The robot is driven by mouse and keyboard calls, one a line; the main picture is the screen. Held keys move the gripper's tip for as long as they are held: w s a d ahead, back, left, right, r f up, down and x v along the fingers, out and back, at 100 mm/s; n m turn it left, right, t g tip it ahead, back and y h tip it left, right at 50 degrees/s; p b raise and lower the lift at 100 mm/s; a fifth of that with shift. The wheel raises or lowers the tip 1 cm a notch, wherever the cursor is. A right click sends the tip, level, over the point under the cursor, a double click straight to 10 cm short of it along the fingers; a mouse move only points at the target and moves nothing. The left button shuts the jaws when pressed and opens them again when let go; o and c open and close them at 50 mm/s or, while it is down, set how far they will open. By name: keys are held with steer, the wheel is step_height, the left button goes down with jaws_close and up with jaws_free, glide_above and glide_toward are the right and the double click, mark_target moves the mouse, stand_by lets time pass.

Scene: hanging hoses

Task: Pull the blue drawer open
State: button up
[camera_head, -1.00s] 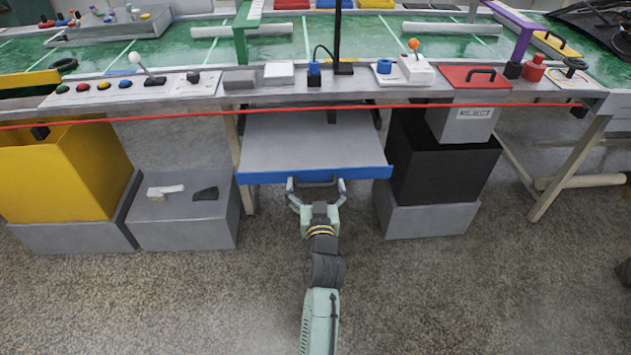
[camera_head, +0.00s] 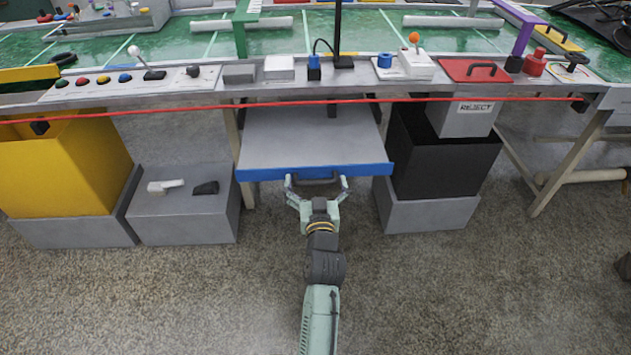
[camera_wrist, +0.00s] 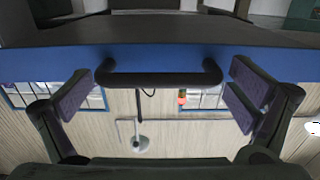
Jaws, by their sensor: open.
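The blue drawer (camera_head: 262,174) stands out from under the table, its grey flat top (camera_head: 300,140) showing behind the blue front. A dark bar handle (camera_wrist: 158,79) runs across the blue front in the wrist view; it also shows small in the head view (camera_head: 317,182). My gripper (camera_head: 317,184) is open in front of the drawer. In the wrist view its fingers (camera_wrist: 162,92) are spread wide, one beyond each end of the handle, with visible gaps and no contact.
A yellow bin (camera_head: 60,175) and a low grey box (camera_head: 185,218) stand to the left. A black bin (camera_head: 445,167) on a grey block stands to the right. A red cord (camera_head: 180,110) runs along the table front. The floor before the drawer is clear.

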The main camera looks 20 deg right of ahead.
step_height(320, 180, up, 10)
stand_by(0.4)
